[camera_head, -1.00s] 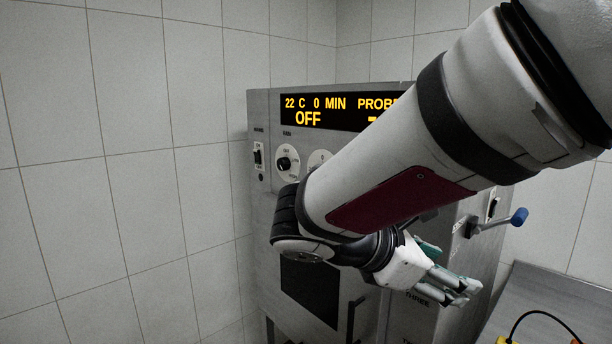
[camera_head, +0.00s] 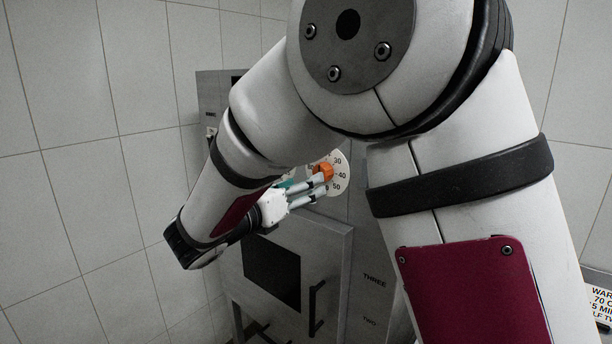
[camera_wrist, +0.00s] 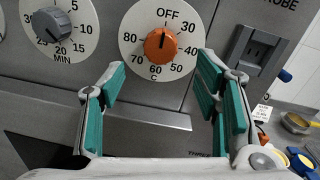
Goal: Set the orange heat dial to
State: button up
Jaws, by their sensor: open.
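The orange heat dial (camera_wrist: 160,47) is on a white round plate (camera_wrist: 130,40) marked OFF, 30, 40, 50, 60, 70 and C. Its dark pointer line looks to point up towards OFF. The dial also shows in the head view (camera_head: 323,171), beside my fingertips. My gripper (camera_wrist: 162,72) is open, with one green-padded finger on each side below the dial and nothing between them. In the head view my gripper (camera_head: 318,188) reaches up to the panel from the left. Whether a fingertip touches the dial, I cannot tell. My arm hides most of the panel and its display in the head view.
A grey minute dial (camera_wrist: 52,24) sits left of the heat dial. A dark switch (camera_wrist: 252,53) is to the right. Below is the oven door with a handle (camera_head: 316,308).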

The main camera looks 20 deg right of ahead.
aim_at(326, 168)
jog(key=x, duration=0.6)
jog(key=shift+d+p, duration=0.15)
jog(key=shift+p, duration=0.15)
jog(key=c, duration=1.1)
